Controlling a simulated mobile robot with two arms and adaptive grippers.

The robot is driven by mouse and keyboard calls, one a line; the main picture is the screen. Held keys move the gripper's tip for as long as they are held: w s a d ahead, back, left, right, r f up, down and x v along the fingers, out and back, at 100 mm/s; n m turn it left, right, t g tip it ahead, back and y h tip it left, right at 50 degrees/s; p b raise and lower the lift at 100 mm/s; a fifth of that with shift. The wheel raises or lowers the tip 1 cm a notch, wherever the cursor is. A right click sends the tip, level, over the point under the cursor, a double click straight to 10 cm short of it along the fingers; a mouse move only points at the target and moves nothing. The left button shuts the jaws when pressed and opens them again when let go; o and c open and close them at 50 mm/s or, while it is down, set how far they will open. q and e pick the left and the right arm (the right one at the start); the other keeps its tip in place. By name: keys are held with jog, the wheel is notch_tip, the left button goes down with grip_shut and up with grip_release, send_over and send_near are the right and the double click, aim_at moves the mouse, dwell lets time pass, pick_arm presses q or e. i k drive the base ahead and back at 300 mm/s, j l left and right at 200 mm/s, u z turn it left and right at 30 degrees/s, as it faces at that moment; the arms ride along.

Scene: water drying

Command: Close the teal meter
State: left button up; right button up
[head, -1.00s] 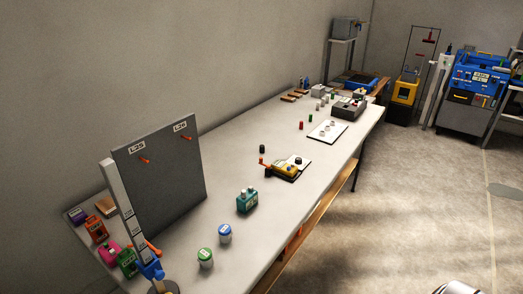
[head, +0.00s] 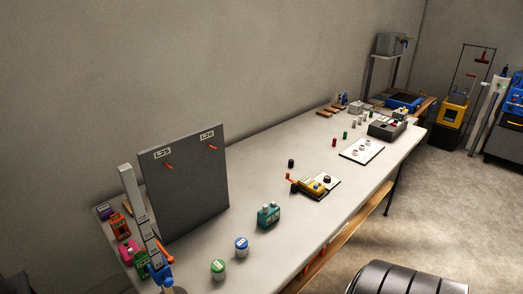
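The teal meter (head: 268,215) stands upright on the long white table, left of the front middle. It is a small teal box with two pale round knobs or terminals on top. Whether any lid or part of it is open cannot be told at this size. Neither of my grippers can be made out in the head view.
A grey panel (head: 185,185) with orange hooks stands left of the meter. Green-lidded (head: 218,270) and blue-lidded (head: 241,247) jars are in front. A yellow device (head: 314,187) sits right of it. Bare table surrounds the meter. A black ribbed shape fills the bottom right, unclear what.

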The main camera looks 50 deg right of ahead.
aim_at(269, 215)
jog(key=k+l+u, duration=0.2)
jog(key=l, duration=0.25)
jog(key=k+l+u, duration=0.2)
jog(key=l, duration=0.25)
jog(key=k+l+u, duration=0.15)
jog(key=l, duration=0.2)
jog(key=k+l+u, duration=0.2)
jog(key=k+l, duration=0.5)
jog(key=l, duration=0.15)
jog(key=k+l, duration=0.45)
jog(key=l, duration=0.2)
jog(key=k+l+u, duration=0.1)
jog(key=k+l, duration=0.4)
jog(key=l, duration=0.15)
